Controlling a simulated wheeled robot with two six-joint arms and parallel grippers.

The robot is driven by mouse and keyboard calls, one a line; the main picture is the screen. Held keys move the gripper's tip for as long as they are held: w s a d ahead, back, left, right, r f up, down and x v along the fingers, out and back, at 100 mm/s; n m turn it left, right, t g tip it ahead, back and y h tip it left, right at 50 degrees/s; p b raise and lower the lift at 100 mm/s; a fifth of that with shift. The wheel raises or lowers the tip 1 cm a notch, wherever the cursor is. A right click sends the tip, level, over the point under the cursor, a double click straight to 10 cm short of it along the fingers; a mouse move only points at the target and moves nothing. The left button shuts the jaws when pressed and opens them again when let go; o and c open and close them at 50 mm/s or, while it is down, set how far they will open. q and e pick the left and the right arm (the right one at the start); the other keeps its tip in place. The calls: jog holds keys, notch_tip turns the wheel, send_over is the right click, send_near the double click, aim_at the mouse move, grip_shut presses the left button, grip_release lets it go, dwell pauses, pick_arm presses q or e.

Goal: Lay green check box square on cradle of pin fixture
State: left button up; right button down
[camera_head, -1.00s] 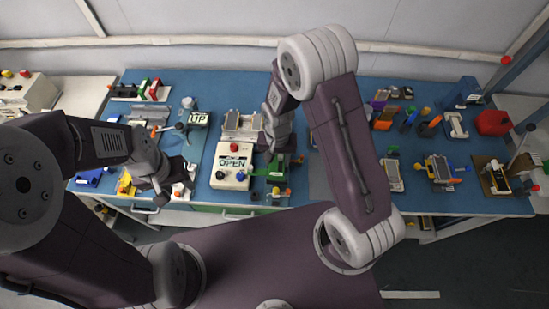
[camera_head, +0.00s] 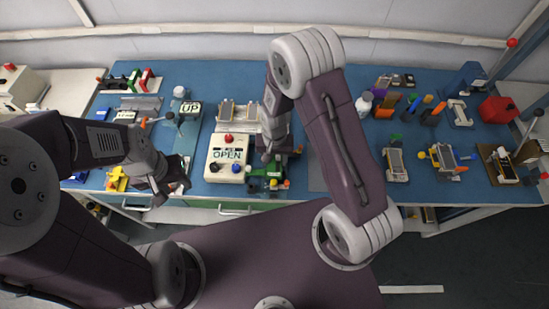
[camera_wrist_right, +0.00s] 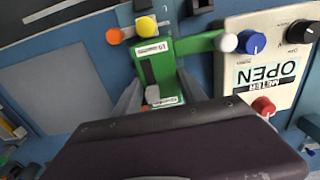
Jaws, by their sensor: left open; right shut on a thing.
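The green check box (camera_head: 262,184) is at the front edge of the blue bench, beside the meter in the head view. In the right wrist view the green box (camera_wrist_right: 160,65) has white labels, a yellow knob, an orange knob and a side arm with a white ball. My right gripper (camera_wrist_right: 160,94) is shut on it, one finger on each side. My left gripper (camera_head: 172,190) is open, low at the bench's front left. I cannot tell for sure which bench device is the pin fixture.
The beige meter (camera_head: 228,158) reading OPEN stands just left of the green box. A fixture with two upright grey plates (camera_head: 238,115) stands behind it. Several devices, including a yellow-orange one (camera_head: 444,158) and a red block (camera_head: 498,110), fill the right side. A grey mat (camera_wrist_right: 55,88) is bare.

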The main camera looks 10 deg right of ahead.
aim_at(275, 161)
jog(key=c, duration=0.6)
grip_release()
jog(key=shift+r, duration=0.1)
notch_tip(275, 161, up, 7)
jog(key=p, duration=0.6)
